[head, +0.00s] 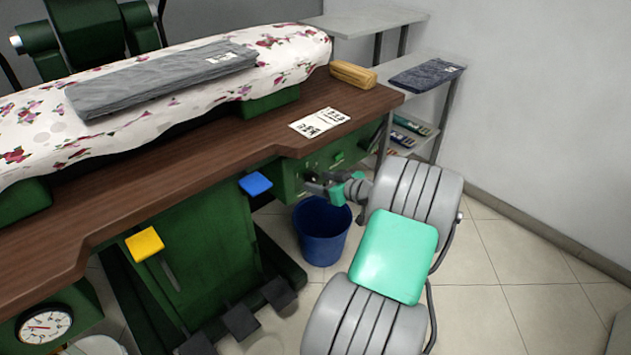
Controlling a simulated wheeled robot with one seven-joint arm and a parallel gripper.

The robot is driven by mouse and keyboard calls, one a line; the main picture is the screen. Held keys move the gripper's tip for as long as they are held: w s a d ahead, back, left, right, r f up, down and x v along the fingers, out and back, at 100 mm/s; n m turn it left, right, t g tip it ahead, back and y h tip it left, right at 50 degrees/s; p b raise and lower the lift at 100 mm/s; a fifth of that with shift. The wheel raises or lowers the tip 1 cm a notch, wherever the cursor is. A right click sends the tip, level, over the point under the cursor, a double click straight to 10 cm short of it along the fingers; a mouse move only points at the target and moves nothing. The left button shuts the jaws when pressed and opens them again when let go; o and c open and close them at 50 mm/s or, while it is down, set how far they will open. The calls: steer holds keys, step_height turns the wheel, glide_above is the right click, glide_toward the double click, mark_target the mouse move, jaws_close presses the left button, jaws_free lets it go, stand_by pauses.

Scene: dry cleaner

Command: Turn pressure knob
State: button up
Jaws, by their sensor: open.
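A green control panel (318,162) is set under the right end of the wooden tabletop, with a few small fittings on its face. I cannot tell for sure which fitting is the pressure knob; it may be partly behind my gripper. My gripper (312,182) is open, close in front of the panel's lower part. Whether its fingers touch anything there I cannot tell. A round white pressure gauge (45,327) with a dark needle is on the green body at the lower left.
A blue pedal (255,184) and a yellow pedal (145,244) stick out below the tabletop edge. A blue bucket (322,235) stands on the floor under my gripper. Folded grey cloth (160,78) lies on the flowered board (290,45). Floor at the right is clear.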

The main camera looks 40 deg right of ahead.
steer(key=x, duration=0.2)
steer(key=shift+w+f, duration=0.15)
steer(key=shift+w, duration=0.1)
steer(key=shift+d, duration=0.1)
jaws_close()
stand_by(0.4)
